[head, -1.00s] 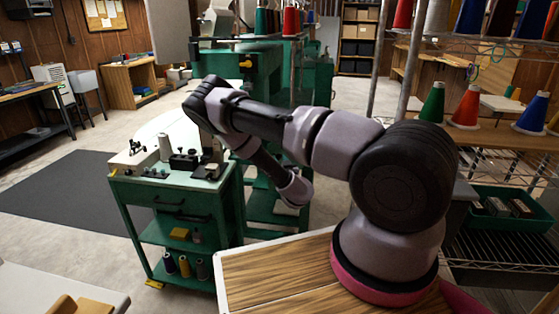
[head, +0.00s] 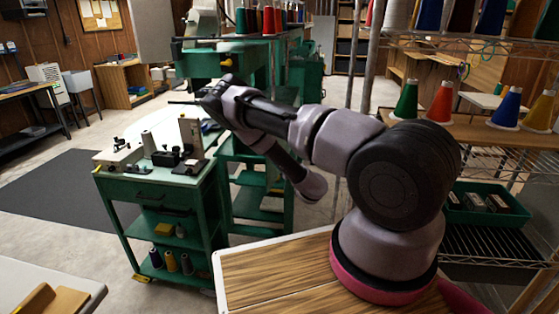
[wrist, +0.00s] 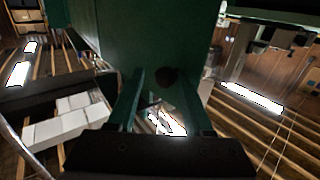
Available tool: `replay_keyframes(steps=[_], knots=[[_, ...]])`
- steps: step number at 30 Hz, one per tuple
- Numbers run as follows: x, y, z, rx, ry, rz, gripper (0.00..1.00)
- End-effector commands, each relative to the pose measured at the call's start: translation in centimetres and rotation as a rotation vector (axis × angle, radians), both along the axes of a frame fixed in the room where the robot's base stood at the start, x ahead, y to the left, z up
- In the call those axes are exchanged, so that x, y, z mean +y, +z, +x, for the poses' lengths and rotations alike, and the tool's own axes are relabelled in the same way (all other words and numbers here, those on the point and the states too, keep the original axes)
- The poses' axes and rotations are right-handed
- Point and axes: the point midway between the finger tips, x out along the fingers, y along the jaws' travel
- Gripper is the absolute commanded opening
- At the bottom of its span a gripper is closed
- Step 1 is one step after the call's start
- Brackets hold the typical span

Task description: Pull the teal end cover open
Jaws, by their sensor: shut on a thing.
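The dark green panel that I take for the teal end cover (wrist: 165,35) fills the upper middle of the wrist view, with a dark round spot low on it. My gripper (wrist: 163,92) reaches up to its lower part, and its two fingers sit on either side there, shut on it. The exact contact is dark and hard to see. In the head view the green machine (head: 190,66) stands behind the end of my arm, which hides my fingers and the cover there.
A green cart (head: 150,195) with small devices on top stands at left, close to my arm. A wire rack (head: 480,170) with thread cones is at right. A wooden-topped surface (head: 265,270) lies under my arm's base. Floor is open at left.

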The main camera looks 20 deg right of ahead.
Motion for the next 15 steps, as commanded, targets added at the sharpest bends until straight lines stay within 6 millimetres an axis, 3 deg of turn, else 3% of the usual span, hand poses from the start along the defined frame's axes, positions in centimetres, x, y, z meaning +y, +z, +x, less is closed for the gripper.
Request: replay_keyframes(steps=[1,4,5,6,15], knots=[[-1.87,0.88,0.65,-0.023,-0.045,0.002,0.0],[-1.87,0.9,0.66,-0.023,-0.045,0.002,0.0],[-1.87,0.9,0.66,-0.023,-0.045,0.002,0.56],[-1.87,0.91,0.67,-0.023,-0.044,0.001,0.64],[-1.86,0.97,0.64,-0.023,-0.045,0.001,0.64]])
